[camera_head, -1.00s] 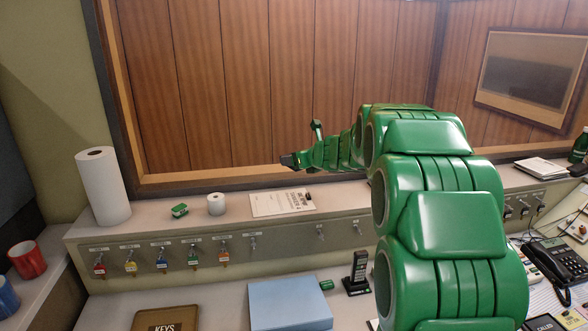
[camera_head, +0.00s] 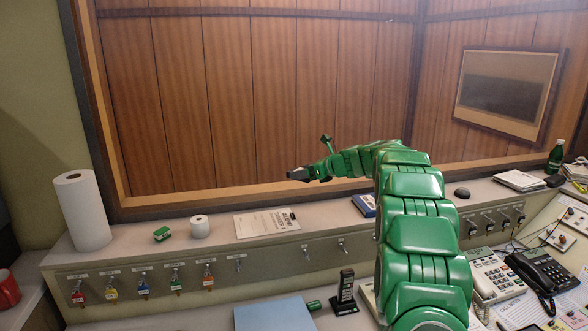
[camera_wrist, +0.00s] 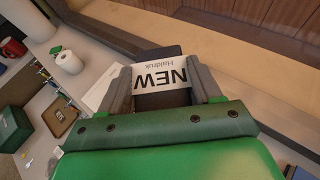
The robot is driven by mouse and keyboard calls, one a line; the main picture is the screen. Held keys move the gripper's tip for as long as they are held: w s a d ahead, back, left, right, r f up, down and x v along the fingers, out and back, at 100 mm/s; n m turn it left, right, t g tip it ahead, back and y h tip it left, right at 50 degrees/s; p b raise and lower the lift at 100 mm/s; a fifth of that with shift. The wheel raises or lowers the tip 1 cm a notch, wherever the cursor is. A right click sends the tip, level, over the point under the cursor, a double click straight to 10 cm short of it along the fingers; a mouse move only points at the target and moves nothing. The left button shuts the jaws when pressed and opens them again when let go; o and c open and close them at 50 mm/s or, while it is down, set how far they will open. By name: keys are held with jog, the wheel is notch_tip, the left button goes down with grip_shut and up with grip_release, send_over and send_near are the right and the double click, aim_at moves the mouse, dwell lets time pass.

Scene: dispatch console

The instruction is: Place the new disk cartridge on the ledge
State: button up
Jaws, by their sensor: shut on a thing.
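My gripper (camera_head: 300,174) is at the end of my green arm, above the ledge (camera_head: 330,225) and in front of the wood-panelled window. In the wrist view my gripper (camera_wrist: 162,88) is shut on the new disk cartridge (camera_wrist: 160,76), a dark flat piece with a white label reading "NEW". Its far end sticks out past the fingertips. In the head view the cartridge is too small to tell from the dark fingertips. The ledge runs along below the window frame, and the cartridge is held above it.
A paper roll (camera_head: 82,212), a green box (camera_head: 162,234), a small white roll (camera_head: 200,227), a paper form (camera_head: 267,222) and a blue flat item (camera_head: 365,205) lie on the ledge. Bare ledge shows between form and blue item. Keys hang below. Phones (camera_head: 545,272) stand right.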

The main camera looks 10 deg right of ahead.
send_over(322, 212)
notch_tip(322, 212, down, 6)
jog(key=shift+n+g+y, duration=0.3)
jog(key=shift+n+y, duration=0.1)
jog(key=shift+f, duration=3.45)
jog(key=shift+a+f, duration=0.1)
jog(key=shift+f, duration=0.5)
jog(key=o, duration=1.3)
jog(key=shift+s, duration=0.1)
